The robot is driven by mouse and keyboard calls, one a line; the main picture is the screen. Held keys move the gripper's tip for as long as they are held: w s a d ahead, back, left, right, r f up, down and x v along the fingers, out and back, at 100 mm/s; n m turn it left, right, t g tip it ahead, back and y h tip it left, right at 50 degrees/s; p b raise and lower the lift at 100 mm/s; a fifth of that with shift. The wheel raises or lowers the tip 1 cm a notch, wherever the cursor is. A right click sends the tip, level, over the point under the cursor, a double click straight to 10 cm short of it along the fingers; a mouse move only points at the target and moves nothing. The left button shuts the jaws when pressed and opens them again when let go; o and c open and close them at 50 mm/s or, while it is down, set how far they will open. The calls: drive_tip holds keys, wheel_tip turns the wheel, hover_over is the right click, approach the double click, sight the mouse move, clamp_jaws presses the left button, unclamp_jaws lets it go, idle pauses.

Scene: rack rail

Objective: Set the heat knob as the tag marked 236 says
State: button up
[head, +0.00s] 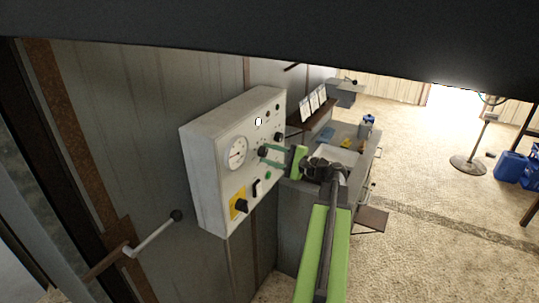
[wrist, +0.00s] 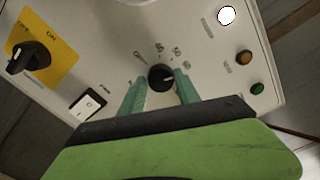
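The heat knob appears to be the round black knob (wrist: 160,77) on the white control panel (head: 212,150), with a printed scale around its upper side.
The panel also bears a gauge (head: 236,153), a black switch on a yellow plate (wrist: 30,55), a white rocker switch (wrist: 87,104), and orange and green buttons (wrist: 257,88). A lever handle (head: 155,236) juts out at lower left. A grey bench (head: 300,190) stands behind my gripper.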

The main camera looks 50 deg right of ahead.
drive_tip(key=o, duration=0.4)
drive_tip(key=shift+c, duration=0.2)
drive_tip(key=v, duration=1.7)
drive_tip(key=shift+s, duration=0.25)
drive_tip(key=shift+f, duration=0.1)
